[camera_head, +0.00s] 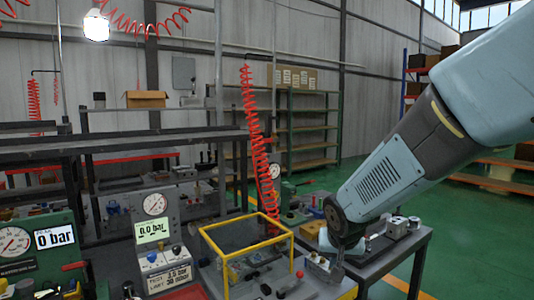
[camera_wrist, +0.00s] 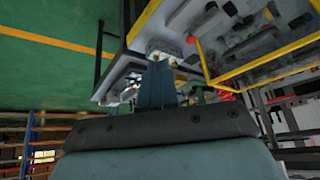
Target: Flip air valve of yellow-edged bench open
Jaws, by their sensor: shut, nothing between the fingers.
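The yellow-edged bench shows in the head view with a yellow-framed clear guard (camera_head: 243,226) around its work area; the yellow edging (camera_wrist: 262,66) also crosses the upper right of the wrist view. A small red knob (camera_head: 300,274) sits at the right of the guard. A red knob (camera_wrist: 191,40) shows in the wrist view, just right of and beyond my fingertips; I cannot tell for sure that it is the air valve. My gripper (camera_head: 325,268) is low over the bench's right side, shut and empty. Its fingers (camera_wrist: 157,72) point at a pale metal block (camera_wrist: 160,48); contact is unclear.
A grey side table (camera_head: 398,250) with metal blocks stands right behind my gripper. A red coiled hose (camera_head: 258,150) hangs behind the guard. Green floor is clear at right.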

